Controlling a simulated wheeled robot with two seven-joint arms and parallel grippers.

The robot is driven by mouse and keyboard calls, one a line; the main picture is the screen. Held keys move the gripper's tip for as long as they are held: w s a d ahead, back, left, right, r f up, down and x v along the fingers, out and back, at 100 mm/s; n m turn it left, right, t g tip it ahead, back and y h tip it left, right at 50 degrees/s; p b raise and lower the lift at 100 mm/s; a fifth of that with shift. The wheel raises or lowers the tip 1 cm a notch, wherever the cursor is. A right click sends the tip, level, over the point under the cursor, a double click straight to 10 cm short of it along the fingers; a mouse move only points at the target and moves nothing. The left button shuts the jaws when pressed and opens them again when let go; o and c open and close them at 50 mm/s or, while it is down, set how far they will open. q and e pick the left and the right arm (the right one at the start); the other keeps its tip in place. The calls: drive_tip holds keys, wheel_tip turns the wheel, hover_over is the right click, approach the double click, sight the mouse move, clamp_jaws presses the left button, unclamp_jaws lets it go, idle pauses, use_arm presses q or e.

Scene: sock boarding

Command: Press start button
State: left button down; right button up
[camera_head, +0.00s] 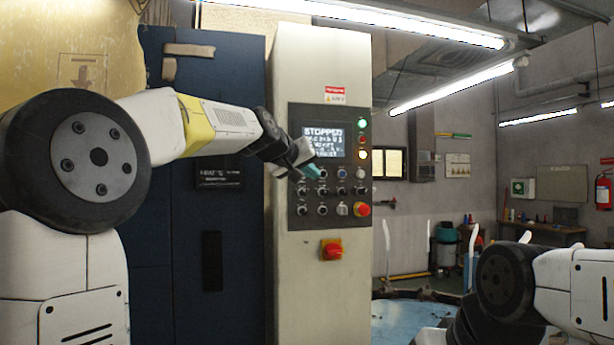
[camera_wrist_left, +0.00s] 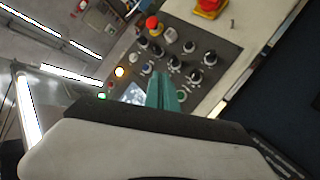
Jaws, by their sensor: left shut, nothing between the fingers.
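The control panel (camera_head: 353,205) is dark grey with rows of knobs and buttons, on a pale cabinet. Its screen (camera_head: 323,141) reads "STOPPED". My left gripper (camera_head: 312,172) is shut and empty, with teal fingertips at the panel's upper left button row, just below the screen. In the left wrist view the fingertips (camera_wrist_left: 164,92) point at the panel next to a green-ringed button (camera_wrist_left: 182,96). I cannot tell whether they touch it. In the head view the gripper hides that part of the row. My right gripper is out of view.
A red emergency button (camera_head: 362,210) is at the panel's lower right. A red rotary switch (camera_head: 331,249) is below the panel. Indicator lamps (camera_head: 363,139) line its right side. A dark blue cabinet (camera_head: 215,230) stands left. A round blue-topped table (camera_head: 400,320) is at lower right.

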use_arm(q)
drive_tip(key=shift+w, duration=0.1)
drive_tip(key=w+a, duration=0.2)
drive_tip(key=w, duration=0.6)
drive_tip(key=shift+a, duration=0.35)
drive_tip(key=shift+w, duration=0.15)
idle(1.9)
drive_tip(key=shift+w+a, duration=0.15)
drive_tip(key=shift+w, duration=0.15)
drive_tip(key=shift+w+a, duration=0.1)
drive_tip(key=shift+w, duration=0.3)
idle(0.7)
drive_tip(key=shift+s, duration=0.1)
drive_tip(key=shift+s+d, duration=0.25)
drive_tip(key=shift+s, duration=0.45)
drive_tip(key=shift+s, duration=0.1)
